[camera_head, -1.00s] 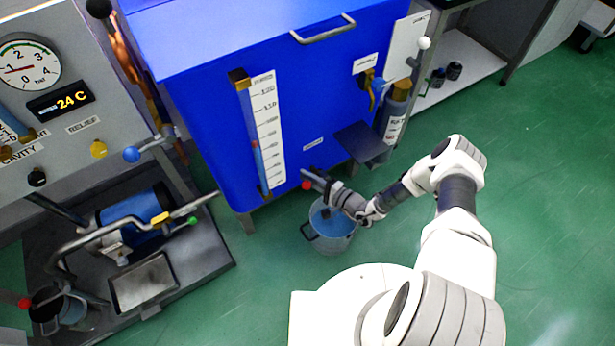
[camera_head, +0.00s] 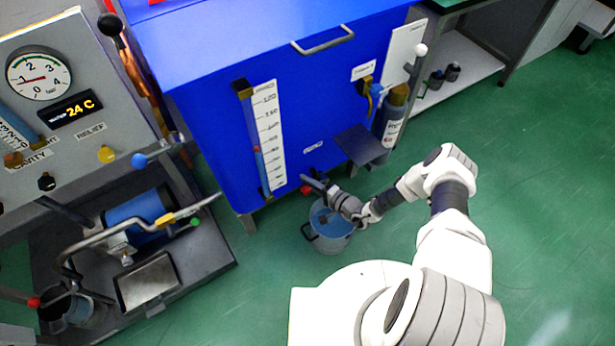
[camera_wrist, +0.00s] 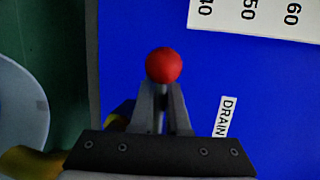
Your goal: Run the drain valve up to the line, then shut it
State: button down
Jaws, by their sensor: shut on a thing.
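The drain valve's red ball knob (camera_wrist: 164,65) sits at the fingertips of my gripper (camera_wrist: 162,88) in the wrist view, with the jaws shut on the valve handle. A "DRAIN" label (camera_wrist: 225,117) is beside it. In the head view my gripper (camera_head: 316,183) is low at the front of the blue tank (camera_head: 210,115), and the red knob (camera_head: 306,190) shows beside it. A sight tube (camera_head: 257,160) with a white scale (camera_head: 268,130) runs down the tank front; a small red mark shows partway up. A bucket (camera_head: 330,241) with blue liquid stands under the valve.
A machine with a dial gauge (camera_head: 38,76) and a metal tray (camera_head: 147,281) is on the left. A dark shelf plate (camera_head: 361,145) juts from the tank above my forearm. Green floor (camera_head: 540,210) is open to the right.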

jog(key=c, duration=0.9)
grip_release()
jog(key=p+v, duration=0.5)
jog(key=v, duration=1.2)
jog(key=shift+s+d+r, duration=0.1)
jog(key=shift+s+d, duration=0.05)
jog(key=shift+d, duration=0.05)
